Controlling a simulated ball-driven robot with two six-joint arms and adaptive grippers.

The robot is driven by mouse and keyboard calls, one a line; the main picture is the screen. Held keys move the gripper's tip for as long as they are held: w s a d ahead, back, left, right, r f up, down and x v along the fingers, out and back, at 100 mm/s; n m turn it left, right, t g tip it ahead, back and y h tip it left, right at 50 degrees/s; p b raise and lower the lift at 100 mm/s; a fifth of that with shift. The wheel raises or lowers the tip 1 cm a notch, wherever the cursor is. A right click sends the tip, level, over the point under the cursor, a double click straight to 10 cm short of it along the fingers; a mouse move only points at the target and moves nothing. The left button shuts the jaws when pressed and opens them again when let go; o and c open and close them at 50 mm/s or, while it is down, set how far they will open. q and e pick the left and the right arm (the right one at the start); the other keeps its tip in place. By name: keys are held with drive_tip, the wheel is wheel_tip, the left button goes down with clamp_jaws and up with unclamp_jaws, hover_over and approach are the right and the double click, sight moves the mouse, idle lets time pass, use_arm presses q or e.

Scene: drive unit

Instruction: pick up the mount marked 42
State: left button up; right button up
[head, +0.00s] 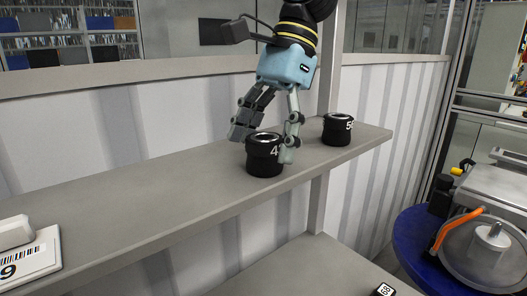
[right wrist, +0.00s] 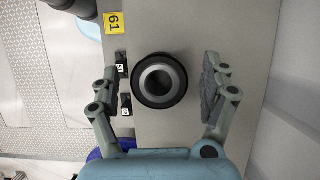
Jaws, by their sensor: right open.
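A black cylindrical mount (head: 264,160) stands upright on the grey shelf. Its white marking shows a 4, and the rest is hidden behind a finger of my right gripper. My right gripper (head: 265,142) is open, with one finger on each side of this mount. In the right wrist view, the mount's round top (right wrist: 160,81) lies between the spread fingers (right wrist: 158,88), with a gap on both sides. A second black mount (head: 337,130) stands farther right; its marking starts with 5. My left gripper is not in view.
The grey shelf (head: 150,190) is clear left of the mount up to a white barcoded item (head: 28,258). A corrugated wall (head: 120,115) runs behind it. A lower surface (head: 310,268) and a blue round table (head: 412,235) lie right. A yellow tag (right wrist: 113,22) shows in the wrist view.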

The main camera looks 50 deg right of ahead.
clamp_jaws()
idle(0.5)
drive_tip(key=shift+r, duration=0.1)
